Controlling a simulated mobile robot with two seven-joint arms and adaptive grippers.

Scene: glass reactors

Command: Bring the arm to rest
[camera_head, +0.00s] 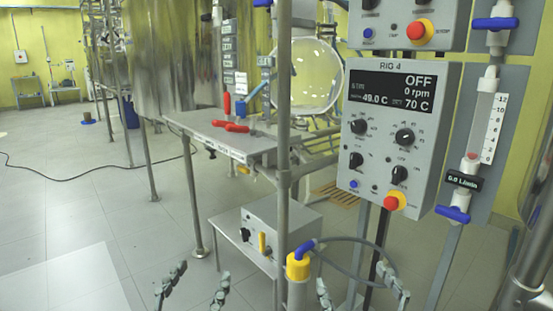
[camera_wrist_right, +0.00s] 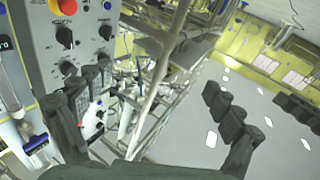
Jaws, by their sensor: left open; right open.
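My left gripper (camera_head: 192,288) shows at the bottom of the head view, its two dark fingers spread apart with nothing between them. My right gripper (camera_head: 360,290) is to the right of it at the lower edge, below the control panel, also spread. A yellow-capped post with a blue handle (camera_head: 298,265) stands close to its left finger in the picture; I cannot tell the gap in depth. In the right wrist view the right gripper (camera_wrist_right: 160,90) is open and holds nothing. Most of both arms is out of view.
The RIG 4 control box (camera_head: 395,135) reads OFF, 0 rpm, 49.0 C. A flowmeter (camera_head: 480,120) hangs right of it. A steel frame post (camera_head: 283,160) rises in front. A grey box (camera_head: 265,235) sits on a low shelf. The floor (camera_head: 80,215) at left is largely open, crossed by a cable.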

